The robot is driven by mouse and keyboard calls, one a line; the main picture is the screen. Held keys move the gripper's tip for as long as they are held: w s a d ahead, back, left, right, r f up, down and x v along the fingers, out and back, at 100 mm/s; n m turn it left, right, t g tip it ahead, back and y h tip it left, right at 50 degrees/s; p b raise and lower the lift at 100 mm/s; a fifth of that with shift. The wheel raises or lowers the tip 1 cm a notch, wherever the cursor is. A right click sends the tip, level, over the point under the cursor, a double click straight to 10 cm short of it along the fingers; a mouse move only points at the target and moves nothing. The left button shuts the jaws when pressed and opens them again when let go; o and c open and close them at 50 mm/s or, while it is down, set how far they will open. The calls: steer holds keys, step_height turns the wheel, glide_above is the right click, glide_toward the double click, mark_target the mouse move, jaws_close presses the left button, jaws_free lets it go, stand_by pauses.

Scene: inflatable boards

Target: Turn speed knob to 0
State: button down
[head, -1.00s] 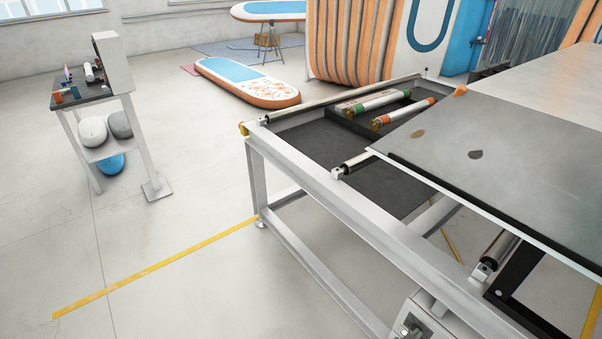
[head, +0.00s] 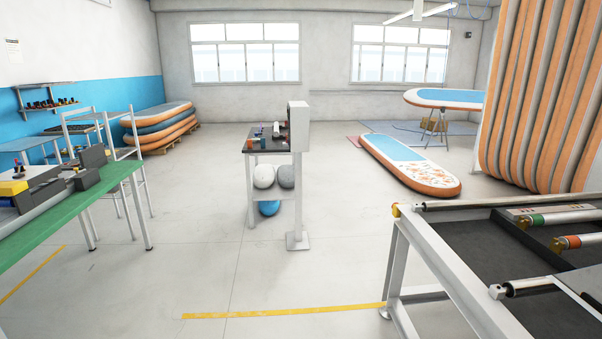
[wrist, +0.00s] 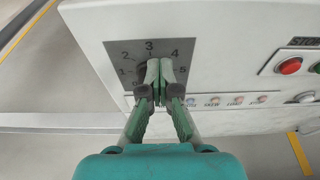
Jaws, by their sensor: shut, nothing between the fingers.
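In the wrist view, a grey speed dial plate (wrist: 190,38) with a ring of numbers is on the white control box. The digits 1 to 5 are readable, and a 0 shows faintly at lower left. My gripper (wrist: 160,66) has green fingers closed together in front of the dial's middle. They hide most of the speed knob, so I cannot tell where it points or whether the fingers touch it. The fingers hold nothing. In the head view neither the knob nor my gripper shows.
Right of the dial are a red button (wrist: 290,66) and a row of small coloured labelled buttons (wrist: 236,100).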

steer(key=shift+w+r, duration=0.1)
steer(key=shift+w, duration=0.55)
steer(key=shift+w+a+f, duration=0.1)
steer(key=shift+w+f, duration=0.1)
steer(key=shift+w, duration=0.35)
steer(key=shift+r, duration=0.15)
steer(key=a, duration=0.6)
steer(key=shift+r, duration=0.3)
stand_by(0.4)
steer(key=shift+s, duration=0.1)
